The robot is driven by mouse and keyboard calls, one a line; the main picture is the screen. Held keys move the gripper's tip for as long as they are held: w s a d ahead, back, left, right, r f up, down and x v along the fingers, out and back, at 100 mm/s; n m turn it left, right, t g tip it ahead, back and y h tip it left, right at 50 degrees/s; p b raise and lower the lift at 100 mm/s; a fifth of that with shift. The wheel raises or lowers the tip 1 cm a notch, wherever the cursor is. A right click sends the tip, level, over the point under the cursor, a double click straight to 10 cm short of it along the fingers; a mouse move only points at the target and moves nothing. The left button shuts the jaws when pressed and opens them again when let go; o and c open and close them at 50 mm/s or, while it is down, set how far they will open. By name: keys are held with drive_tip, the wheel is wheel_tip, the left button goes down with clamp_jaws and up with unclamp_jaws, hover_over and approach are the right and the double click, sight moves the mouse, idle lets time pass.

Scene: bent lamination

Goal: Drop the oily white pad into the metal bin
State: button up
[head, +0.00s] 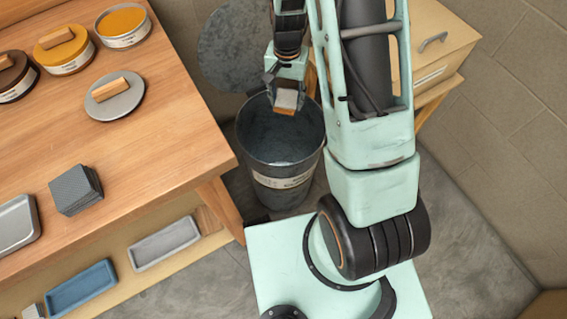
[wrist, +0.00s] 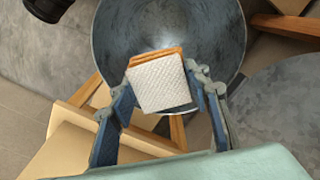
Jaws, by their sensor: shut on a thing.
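The white pad (wrist: 160,83) has a quilted face and orange-brown edges in the wrist view. My gripper (wrist: 164,88) is shut on it, with one finger on each side. In the head view my gripper (head: 286,98) points down with the pad (head: 287,99) between its fingers, over the far part of the bin's opening. The metal bin (head: 284,185) is a dark grey round bucket with a pale label, standing on the floor. Its inside shows in both views, and the bin (wrist: 225,30) lies beyond the pad in the wrist view. The round lid (head: 225,50) stands raised behind it.
A wooden workbench (head: 150,150) at the left holds several round tins, a loose tin lid (head: 115,97) with a wooden block, and a dark grey stack (head: 76,190). Trays lie on its lower shelf. A wooden drawer cabinet (head: 440,45) stands behind my arm.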

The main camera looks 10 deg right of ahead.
drive_tip(key=shift+f+b, duration=2.1)
drive_tip(key=shift+f, duration=0.85)
drive_tip(key=o, duration=1.1)
drive_tip(key=shift+r, duration=0.15)
wheel_tip(320, 180, up, 12)
drive_tip(key=shift+f, duration=0.1)
